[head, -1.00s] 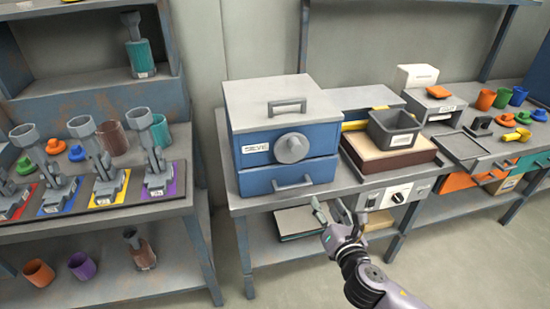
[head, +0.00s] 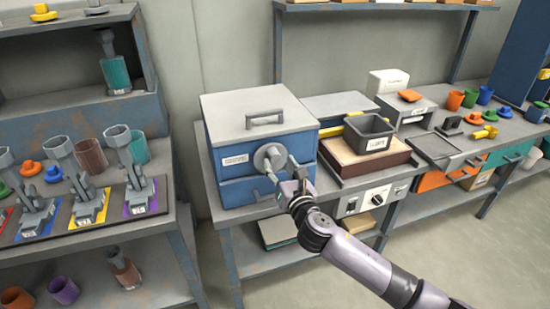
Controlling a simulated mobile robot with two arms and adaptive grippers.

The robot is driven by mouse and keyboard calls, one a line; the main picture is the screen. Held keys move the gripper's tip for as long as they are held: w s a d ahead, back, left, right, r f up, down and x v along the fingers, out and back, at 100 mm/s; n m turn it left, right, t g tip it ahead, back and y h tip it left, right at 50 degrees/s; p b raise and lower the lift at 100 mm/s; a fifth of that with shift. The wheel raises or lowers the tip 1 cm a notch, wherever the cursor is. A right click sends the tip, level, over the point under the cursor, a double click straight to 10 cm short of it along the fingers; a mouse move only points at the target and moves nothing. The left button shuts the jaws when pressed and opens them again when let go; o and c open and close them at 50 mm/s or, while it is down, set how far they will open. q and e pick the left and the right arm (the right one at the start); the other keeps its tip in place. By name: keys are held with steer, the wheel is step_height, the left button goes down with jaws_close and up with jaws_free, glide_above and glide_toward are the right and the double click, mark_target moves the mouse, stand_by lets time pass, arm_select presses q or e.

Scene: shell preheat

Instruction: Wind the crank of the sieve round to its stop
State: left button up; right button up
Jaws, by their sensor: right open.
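The sieve (head: 233,186) is a blue box with a grey lid and a labelled front, standing at the left end of the workbench. Its crank (head: 268,156) is a round grey disc on the front face, partly hidden by my gripper. My right gripper (head: 281,172) is right at the front of the crank, its fingers open and overlapping the disc's lower right part. I cannot tell whether the fingers touch it. My left gripper is not in view.
A grey bin (head: 370,133) sits on a brown block right of the sieve. A control panel with a dial (head: 376,199) is on the bench front. A rack with several grey stands (head: 134,190) is at the left. A floor gap separates rack and bench.

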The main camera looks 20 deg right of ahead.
mark_target(276, 160)
steer(key=shift+w+a, duration=0.1)
steer(key=shift+w, duration=1.8)
steer(key=shift+c, duration=0.2)
jaws_close()
